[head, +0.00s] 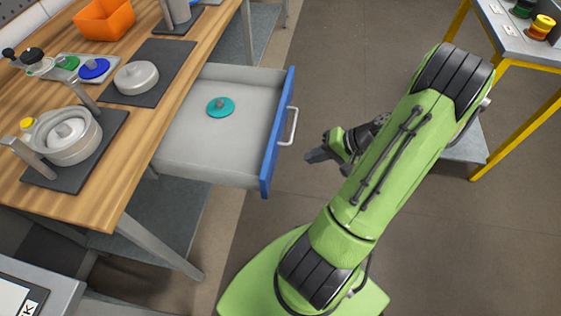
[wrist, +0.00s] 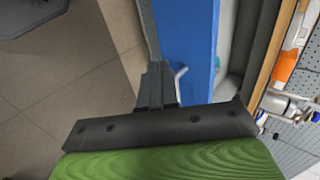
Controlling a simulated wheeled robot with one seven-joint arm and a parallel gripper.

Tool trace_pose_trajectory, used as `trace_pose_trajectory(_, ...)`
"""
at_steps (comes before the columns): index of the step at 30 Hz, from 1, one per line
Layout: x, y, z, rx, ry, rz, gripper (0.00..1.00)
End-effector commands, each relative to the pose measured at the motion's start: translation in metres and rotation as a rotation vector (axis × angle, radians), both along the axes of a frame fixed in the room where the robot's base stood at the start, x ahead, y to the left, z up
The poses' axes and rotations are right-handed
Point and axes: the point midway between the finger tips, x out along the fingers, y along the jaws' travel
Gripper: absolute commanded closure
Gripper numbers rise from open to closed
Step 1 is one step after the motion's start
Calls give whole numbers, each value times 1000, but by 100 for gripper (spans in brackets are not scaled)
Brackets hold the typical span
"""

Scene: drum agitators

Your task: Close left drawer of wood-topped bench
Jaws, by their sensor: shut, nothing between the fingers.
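The wood-topped bench (head: 125,190) stands at the left in the head view. Its grey drawer (head: 190,155) is pulled well out to the right, with a blue front (head: 277,135) and a pale bar handle (head: 293,126). A teal disc with a knob (head: 221,107) lies inside the drawer. My gripper (head: 310,156) is shut and empty, a little to the right of the blue front and apart from it in the head view. In the wrist view the shut fingers (wrist: 158,72) appear beside the blue front (wrist: 190,45) and the handle (wrist: 181,73); contact cannot be told.
On the bench top are dark mats with a round grey device (head: 70,138), a grey lid (head: 136,77) and an orange bin (head: 104,19). A yellow-framed table (head: 510,125) stands at the right. Bare floor (head: 340,70) lies between.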

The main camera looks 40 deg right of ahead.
Motion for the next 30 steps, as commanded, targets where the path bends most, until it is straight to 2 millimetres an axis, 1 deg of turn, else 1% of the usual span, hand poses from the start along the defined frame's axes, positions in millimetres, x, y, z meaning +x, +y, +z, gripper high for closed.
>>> trace_pose_trajectory(1, 6, 7, -12, 4, 2, 4, 100)
trace_pose_trajectory(8, 36, 29, -45, 3, 1, 5, 100)
trace_pose_trajectory(9, 43, 34, -42, 0, 0, 6, 100)
trace_pose_trajectory(12, 55, 43, -41, -1, 2, 5, 100)
trace_pose_trajectory(15, 62, 49, -40, -1, 2, 2, 100)
trace_pose_trajectory(30, 68, 51, -39, 0, 2, 3, 100)
